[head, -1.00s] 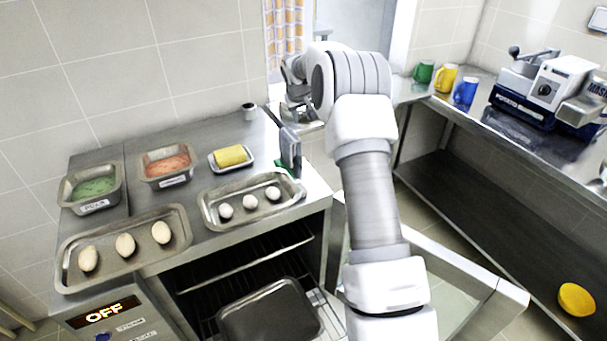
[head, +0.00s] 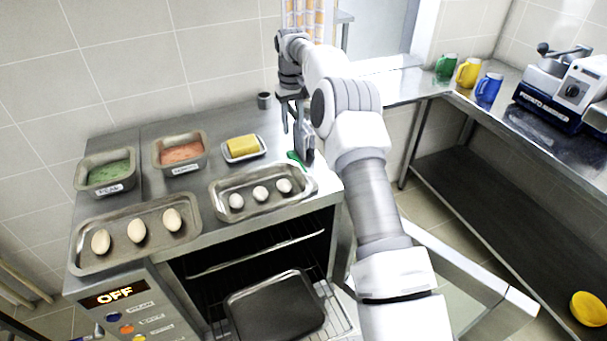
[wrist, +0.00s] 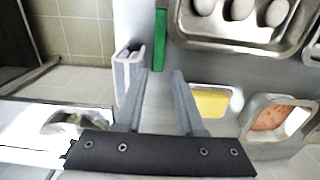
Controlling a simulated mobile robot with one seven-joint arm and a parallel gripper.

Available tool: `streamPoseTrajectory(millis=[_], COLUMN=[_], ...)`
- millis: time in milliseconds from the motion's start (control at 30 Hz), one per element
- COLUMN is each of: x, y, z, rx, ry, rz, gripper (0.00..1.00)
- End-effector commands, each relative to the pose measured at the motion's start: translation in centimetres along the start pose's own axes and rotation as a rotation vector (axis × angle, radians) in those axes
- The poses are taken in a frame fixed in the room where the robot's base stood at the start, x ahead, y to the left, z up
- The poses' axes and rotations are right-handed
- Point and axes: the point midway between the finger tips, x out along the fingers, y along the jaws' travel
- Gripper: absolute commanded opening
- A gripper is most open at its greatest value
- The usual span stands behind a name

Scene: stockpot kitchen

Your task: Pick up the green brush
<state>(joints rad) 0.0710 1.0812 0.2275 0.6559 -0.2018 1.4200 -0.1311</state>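The green brush (head: 295,160) lies at the right end of the steel counter, beside the tray of white eggs. Only a green part of it shows. In the wrist view the brush (wrist: 160,40) is a narrow green strip lying just beyond my fingertips. My gripper (wrist: 158,74) is open, with nothing between its fingers. In the head view my gripper (head: 291,122) points down over the counter's right end, above and close to the brush. The head view partly hides the fingers, and the gap to the brush is hard to judge.
A grey upright metal piece (wrist: 128,68) stands close beside one finger. The egg tray (head: 215,205), a yellow block (head: 242,145) on a small dish, and pans of green (head: 108,173) and pink food (head: 181,153) crowd the counter. The oven below is open.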

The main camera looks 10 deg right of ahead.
Motion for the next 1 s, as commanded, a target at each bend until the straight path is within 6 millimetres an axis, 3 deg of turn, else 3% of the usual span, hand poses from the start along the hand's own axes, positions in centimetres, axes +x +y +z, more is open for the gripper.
streamPoseTrajectory(millis=[100,300,467,800,1000], x=[2.8,5.7,6.7,10.9,11.7], y=[0.0,0.0,0.0,0.2,0.2], z=[0.0,0.0,-0.1,-0.7,-0.7], rx=[0.001,0.000,0.000,0.001,0.001], ry=[-0.003,-0.001,-0.001,-0.003,0.001], rz=[-0.001,0.000,-0.001,-0.001,0.001], gripper=[0.38,0.38,0.38,0.38,0.38])
